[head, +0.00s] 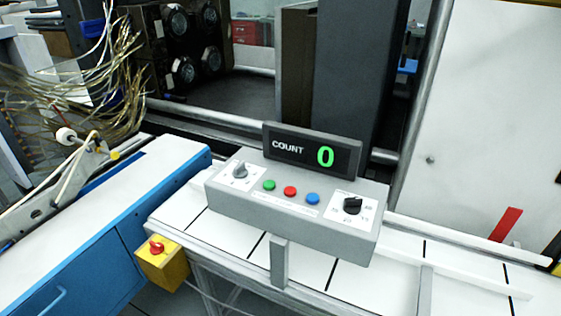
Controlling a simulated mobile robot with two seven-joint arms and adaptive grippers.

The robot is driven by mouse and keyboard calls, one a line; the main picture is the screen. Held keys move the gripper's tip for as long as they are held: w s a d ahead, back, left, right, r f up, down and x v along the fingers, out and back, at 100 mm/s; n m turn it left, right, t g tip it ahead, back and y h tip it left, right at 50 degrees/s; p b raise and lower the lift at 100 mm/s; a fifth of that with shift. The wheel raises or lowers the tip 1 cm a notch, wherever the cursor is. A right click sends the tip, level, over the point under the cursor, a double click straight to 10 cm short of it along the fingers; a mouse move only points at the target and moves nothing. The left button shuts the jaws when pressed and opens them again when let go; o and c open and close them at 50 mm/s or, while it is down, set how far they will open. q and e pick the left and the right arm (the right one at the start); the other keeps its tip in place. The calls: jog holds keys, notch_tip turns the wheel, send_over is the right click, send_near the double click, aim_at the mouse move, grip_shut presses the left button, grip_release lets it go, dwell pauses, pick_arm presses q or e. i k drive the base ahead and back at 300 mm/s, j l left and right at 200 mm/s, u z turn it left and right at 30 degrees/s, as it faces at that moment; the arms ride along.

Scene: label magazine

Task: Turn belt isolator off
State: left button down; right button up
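The knob's exact setting is too small to read. A grey control box (300,222) stands on the bench, with a grey selector knob (240,170), a black rotary knob (352,205), and green, red and blue buttons. Neither of my grippers is in view.
Loose cables (110,85) hang at the upper left. A dark column (352,70) rises behind the control box. The space before the yellow box looks clear.

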aim_at(155, 248)
jog(key=u, duration=1.15)
